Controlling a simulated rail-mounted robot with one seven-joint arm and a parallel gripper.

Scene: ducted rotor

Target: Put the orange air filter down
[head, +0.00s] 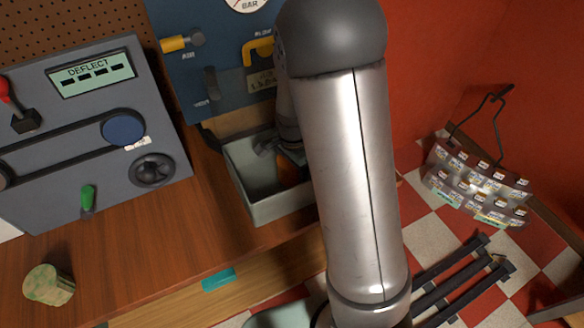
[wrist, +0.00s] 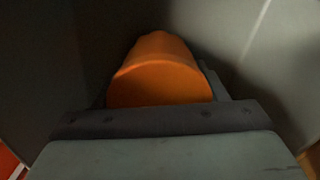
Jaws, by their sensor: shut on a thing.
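The orange air filter (wrist: 160,72) sticks out beyond my gripper (wrist: 155,108) in the wrist view. My gripper is shut on it. In the head view only a small orange patch of the filter (head: 289,176) shows beside my arm, inside the open grey bin (head: 275,209). Grey walls stand close on both sides in the wrist view. The filter's lower end and the bin floor under it are hidden, so I cannot tell whether it touches the floor.
The bin stands on a wooden worktop (head: 150,240) by a blue gauge panel (head: 215,85). A grey console (head: 85,140) with a belt and knobs is to the left. A green-beige cylinder (head: 48,285) stands at front left. The worktop between is clear.

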